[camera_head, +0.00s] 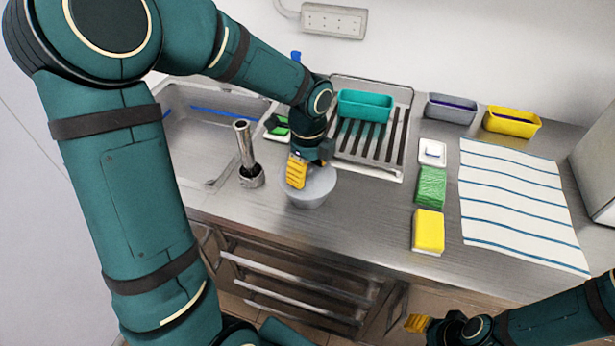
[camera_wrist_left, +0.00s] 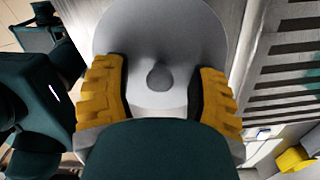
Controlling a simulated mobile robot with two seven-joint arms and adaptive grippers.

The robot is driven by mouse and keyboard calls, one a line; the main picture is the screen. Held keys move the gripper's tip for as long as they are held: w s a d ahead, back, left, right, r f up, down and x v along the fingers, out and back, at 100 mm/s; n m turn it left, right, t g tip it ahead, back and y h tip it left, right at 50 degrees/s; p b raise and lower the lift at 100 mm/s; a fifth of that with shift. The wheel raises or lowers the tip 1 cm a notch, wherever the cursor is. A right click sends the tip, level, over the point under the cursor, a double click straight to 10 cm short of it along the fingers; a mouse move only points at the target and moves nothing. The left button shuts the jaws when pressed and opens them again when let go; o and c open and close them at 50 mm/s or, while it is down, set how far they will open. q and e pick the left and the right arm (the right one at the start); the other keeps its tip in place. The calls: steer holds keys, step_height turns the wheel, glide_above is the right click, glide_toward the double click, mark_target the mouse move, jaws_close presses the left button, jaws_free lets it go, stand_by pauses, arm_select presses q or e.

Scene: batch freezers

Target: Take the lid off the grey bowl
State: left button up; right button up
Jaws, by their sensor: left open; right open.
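The grey bowl (camera_head: 304,199) stands on the steel counter, left of the middle in the head view, partly hidden by my left gripper. Its grey lid (camera_wrist_left: 160,40) fills the upper middle of the left wrist view, with a round darker knob (camera_wrist_left: 159,76) at its centre. The lid sits on the bowl. My left gripper (camera_head: 298,171) is over the bowl, and its yellow fingers also show in the left wrist view (camera_wrist_left: 158,92). They are open, one on each side of the knob and apart from it. My right gripper (camera_head: 417,323) is open at the lower right, away from the counter.
A faucet (camera_head: 245,150) stands just left of the bowl, beside the sink (camera_head: 190,165). A drying rack (camera_head: 396,165) with a teal container (camera_head: 365,106) is behind. Sponges (camera_head: 430,187) and a striped cloth (camera_head: 512,200) lie right; counter between bowl and sponges is clear.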

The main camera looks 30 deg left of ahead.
arm_select(q)
jaws_close()
stand_by(0.3)
